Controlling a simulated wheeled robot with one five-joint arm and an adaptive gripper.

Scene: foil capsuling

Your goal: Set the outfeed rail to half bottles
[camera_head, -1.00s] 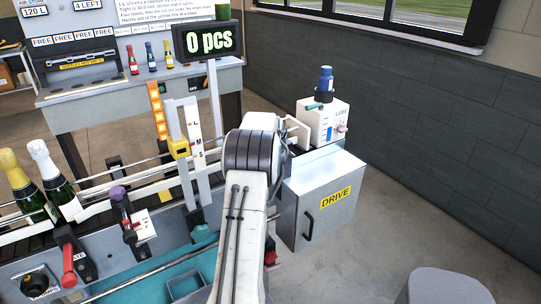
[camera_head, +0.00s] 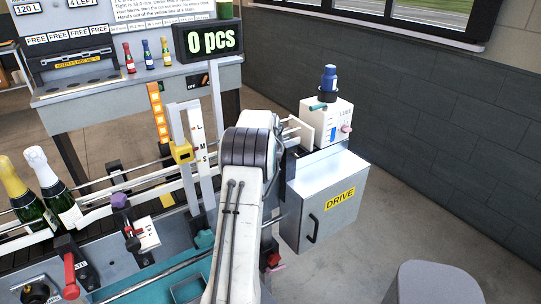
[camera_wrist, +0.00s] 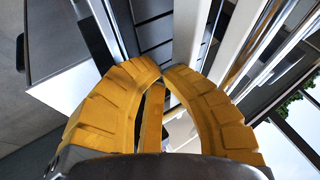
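A white upright scale post (camera_head: 205,160) marked L, M and S stands beside the conveyor in the head view. A yellow block (camera_head: 181,152) sits on the white upright to its left, near the M and S marks. White guide rails (camera_head: 105,212) run along the conveyor; I cannot tell which is the outfeed rail. In the wrist view my gripper (camera_wrist: 162,72) has yellow fingers with their tips together. A yellow strip (camera_wrist: 152,118) shows between them; I cannot tell what it is. In the head view my arm hides the gripper.
Two bottles (camera_head: 60,198) stand on the line at left. A purple knob (camera_head: 119,200) and red lever (camera_head: 70,275) are in front. A DRIVE cabinet (camera_head: 322,205) stands right of my arm. The floor at right is open, apart from a grey block (camera_head: 432,285).

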